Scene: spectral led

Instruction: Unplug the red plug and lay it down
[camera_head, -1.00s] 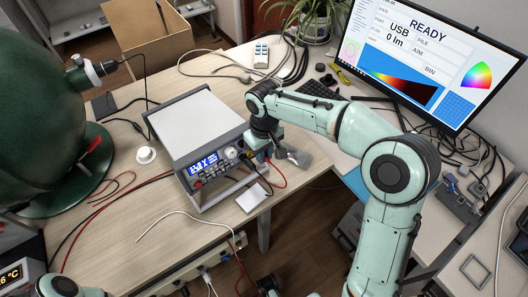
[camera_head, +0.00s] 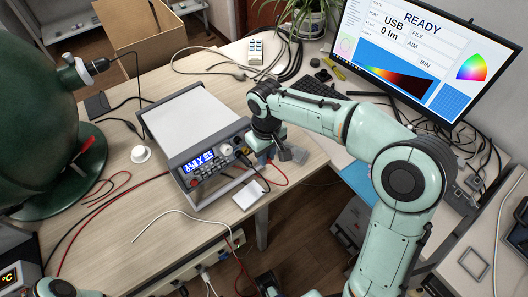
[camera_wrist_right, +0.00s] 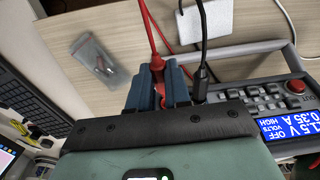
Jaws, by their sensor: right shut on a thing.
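The red plug (camera_wrist_right: 159,88) is between the two blue fingers of my right gripper (camera_wrist_right: 158,98) in the right wrist view, with its red cable running up and away. In the head view my right gripper (camera_head: 259,143) is at the right end of the power supply's (camera_head: 188,113) front panel. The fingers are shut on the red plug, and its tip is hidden. I cannot tell whether it is still in its socket. A black plug (camera_wrist_right: 202,82) with a black cable is close beside the fingers. My left gripper is out of view.
A small white pad (camera_head: 250,194) lies in front of the supply. A clear bag (camera_wrist_right: 98,60) lies on the table in the wrist view. A white round piece (camera_head: 140,154) and loose wires (camera_head: 165,213) lie left. A monitor (camera_head: 425,55) stands at the right.

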